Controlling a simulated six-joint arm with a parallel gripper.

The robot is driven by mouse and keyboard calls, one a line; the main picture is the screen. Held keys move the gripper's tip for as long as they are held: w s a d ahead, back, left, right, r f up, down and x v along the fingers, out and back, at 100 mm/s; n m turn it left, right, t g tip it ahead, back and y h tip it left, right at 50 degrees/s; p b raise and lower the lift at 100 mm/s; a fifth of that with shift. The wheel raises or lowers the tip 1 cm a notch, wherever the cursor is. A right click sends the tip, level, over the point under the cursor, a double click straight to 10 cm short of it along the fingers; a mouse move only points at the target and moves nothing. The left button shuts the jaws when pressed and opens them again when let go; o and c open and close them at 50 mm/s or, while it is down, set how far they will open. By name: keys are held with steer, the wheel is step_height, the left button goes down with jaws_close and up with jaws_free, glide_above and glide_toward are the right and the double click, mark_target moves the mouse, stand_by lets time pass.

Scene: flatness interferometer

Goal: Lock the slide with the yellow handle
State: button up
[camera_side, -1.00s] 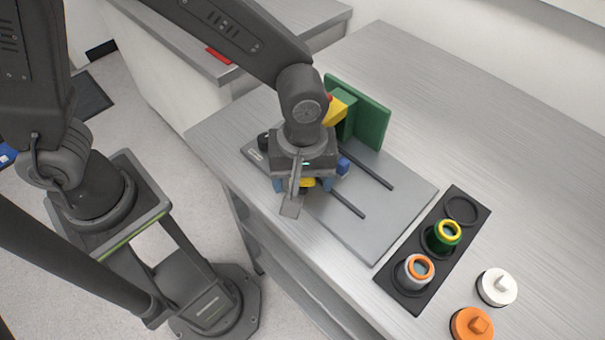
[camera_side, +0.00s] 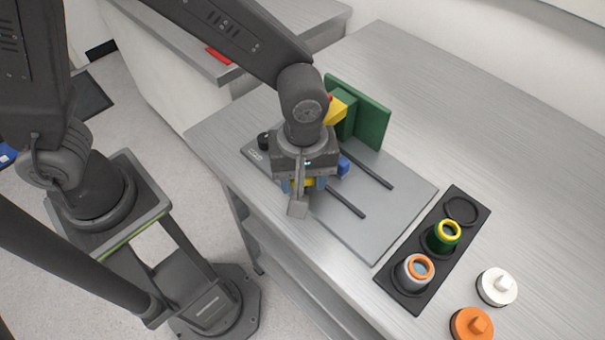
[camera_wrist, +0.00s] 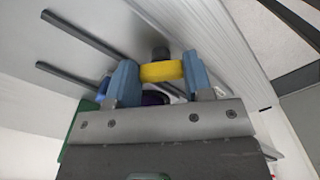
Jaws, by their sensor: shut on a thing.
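The yellow handle (camera_wrist: 161,72) is between the two blue fingers of my gripper (camera_wrist: 158,76) in the wrist view. The gripper is shut on it, one finger at each end. In the side view my gripper (camera_side: 305,184) is low over the left part of the grey base plate (camera_side: 375,215), with a sliver of yellow between its fingers. A dark round part shows just beyond the handle in the wrist view. The slide under the gripper is mostly hidden by my wrist. Two dark rails (camera_side: 345,203) run along the plate.
A green upright block (camera_side: 369,118) with a yellow part (camera_side: 341,104) stands behind my wrist. A blue knob (camera_side: 343,164) is close to the gripper's right. A black tray (camera_side: 398,289) holds two ringed cylinders. White (camera_side: 497,288) and orange (camera_side: 472,324) capped parts lie at right.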

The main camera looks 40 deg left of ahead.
steer(key=shift+w+n, duration=0.15)
steer(key=shift+n, duration=2.35)
steer(key=o, duration=0.9)
steer(key=shift+r, duration=0.1)
step_height(320, 180, up, 14)
steer(key=shift+f, duration=0.15)
